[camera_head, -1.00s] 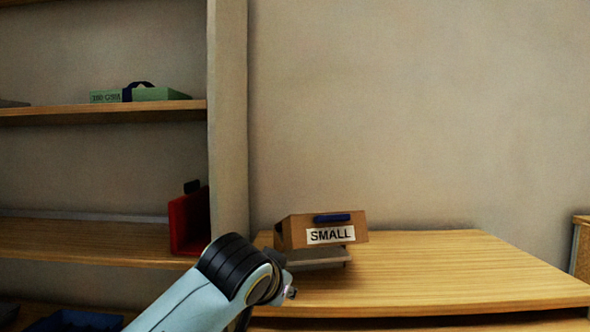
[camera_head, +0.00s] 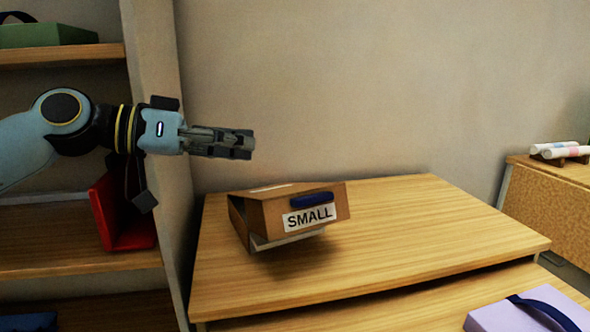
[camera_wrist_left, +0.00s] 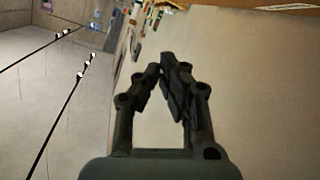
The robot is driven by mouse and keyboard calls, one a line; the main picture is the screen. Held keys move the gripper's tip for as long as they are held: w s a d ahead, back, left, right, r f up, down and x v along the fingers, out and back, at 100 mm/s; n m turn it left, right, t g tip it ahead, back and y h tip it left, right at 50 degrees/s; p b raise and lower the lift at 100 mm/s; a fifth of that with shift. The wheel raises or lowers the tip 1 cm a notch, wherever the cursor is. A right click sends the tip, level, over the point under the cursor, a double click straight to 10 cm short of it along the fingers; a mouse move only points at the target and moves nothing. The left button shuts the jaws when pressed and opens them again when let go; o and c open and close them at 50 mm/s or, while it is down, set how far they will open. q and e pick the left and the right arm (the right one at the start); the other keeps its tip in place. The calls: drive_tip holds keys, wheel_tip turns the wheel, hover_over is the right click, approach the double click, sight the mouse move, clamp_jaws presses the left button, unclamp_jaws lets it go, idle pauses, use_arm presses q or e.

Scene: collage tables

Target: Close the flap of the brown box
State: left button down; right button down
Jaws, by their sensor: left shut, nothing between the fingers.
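The brown box (camera_head: 256,216) stands on the wooden table in the head view. Its front panel carries a white SMALL label (camera_head: 309,218) and a dark blue handle (camera_head: 312,199). The panel with the label stands out at a slant from the box, and a pale edge shows beneath it. My left gripper (camera_head: 253,145) is above the box and apart from it, pointing right. Its fingers are together with nothing between them. The left wrist view shows the same fingers (camera_wrist_left: 167,70) meeting at their tips, and the box is not in that view. My right gripper is not in view.
The wooden table (camera_head: 420,222) is clear to the right of the box. A shelf unit with a red box (camera_head: 122,218) stands at the left. A lilac box (camera_head: 500,318) is at the lower right. White rolls (camera_head: 562,150) lie on another surface at the right.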

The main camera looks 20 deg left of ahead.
use_arm(q)
drive_tip(key=p, duration=0.1)
hover_over(303, 197)
drive_tip(key=w+a, duration=0.1)
drive_tip(key=a, duration=0.1)
drive_tip(key=shift+d+f, duration=0.15)
drive_tip(key=shift+f, duration=0.75)
drive_tip(key=shift+d+f+p, duration=0.15)
drive_tip(key=shift+d+f, duration=0.15)
drive_tip(key=shift+f, duration=0.35)
drive_tip(key=shift+d+f+p, duration=0.15)
drive_tip(key=shift+d+f, duration=0.1)
drive_tip(key=shift+f, duration=0.35)
drive_tip(key=shift+s+d+f, duration=0.1)
drive_tip(key=shift+s+f, duration=0.15)
drive_tip(key=shift+f, duration=0.4)
drive_tip(key=shift+d+f, duration=0.1)
drive_tip(key=shift+f, duration=0.1)
